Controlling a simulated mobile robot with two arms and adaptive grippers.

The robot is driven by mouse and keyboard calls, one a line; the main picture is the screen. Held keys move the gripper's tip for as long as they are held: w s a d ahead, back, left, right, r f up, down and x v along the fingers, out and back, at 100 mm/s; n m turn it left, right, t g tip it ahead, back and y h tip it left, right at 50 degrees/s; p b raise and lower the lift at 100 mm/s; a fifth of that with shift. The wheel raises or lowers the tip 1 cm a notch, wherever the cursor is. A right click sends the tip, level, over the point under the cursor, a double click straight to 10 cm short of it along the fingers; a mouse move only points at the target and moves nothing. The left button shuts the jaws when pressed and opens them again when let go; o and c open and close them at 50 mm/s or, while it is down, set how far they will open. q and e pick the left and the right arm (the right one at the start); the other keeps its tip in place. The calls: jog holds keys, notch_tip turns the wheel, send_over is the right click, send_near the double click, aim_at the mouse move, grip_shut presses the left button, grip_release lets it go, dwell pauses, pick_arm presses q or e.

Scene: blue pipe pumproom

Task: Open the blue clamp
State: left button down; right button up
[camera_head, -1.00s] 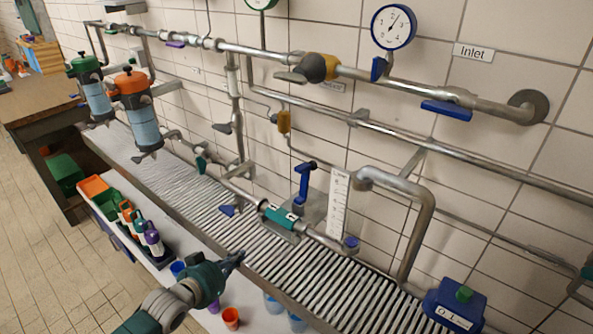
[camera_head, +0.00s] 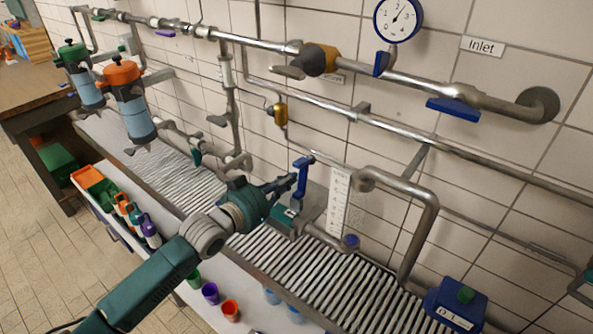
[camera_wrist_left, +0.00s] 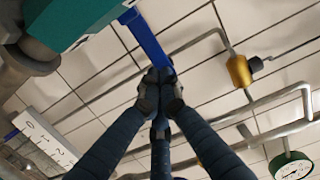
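The blue clamp (camera_head: 303,177) is an upright blue handle on a grey plate above the lower pipe, beside a teal block (camera_head: 287,215). My left gripper (camera_head: 285,184) reaches in from the lower left, with its fingertips close at the handle's left side. In the left wrist view the dark fingers (camera_wrist_left: 160,92) run together at the end of the blue clamp handle (camera_wrist_left: 147,40). The fingertips cover that end, so I cannot tell whether they grip it or how wide they stand. My right gripper is not in view.
A white ruler plate (camera_head: 339,200) stands just right of the clamp. The ribbed drain (camera_head: 330,277) runs below. A gauge (camera_head: 398,20) and pipes with blue levers are above. Cups and bottles stand on a low white shelf (camera_head: 190,275) at the lower left.

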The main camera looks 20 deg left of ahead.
aim_at(303, 169)
pick_arm(q)
jog(key=x, duration=0.2)
jog(key=shift+w+d+r+p, duration=0.1)
jog(key=shift+w+p, duration=0.15)
jog(key=shift+p, duration=0.05)
jog(key=shift+w+d, duration=0.2)
jog(key=shift+w, duration=0.25)
jog(key=shift+f, duration=0.25)
jog(key=shift+w+r+p, duration=0.15)
jog(key=shift+p, duration=0.15)
jog(key=shift+w+d+r+g+p, duration=0.2)
jog(key=shift+w+g+p, duration=0.1)
jog(key=shift+w+p, duration=0.4)
jog(key=shift+s+f, duration=0.1)
jog(key=shift+f, duration=0.15)
jog(key=shift+r, duration=0.1)
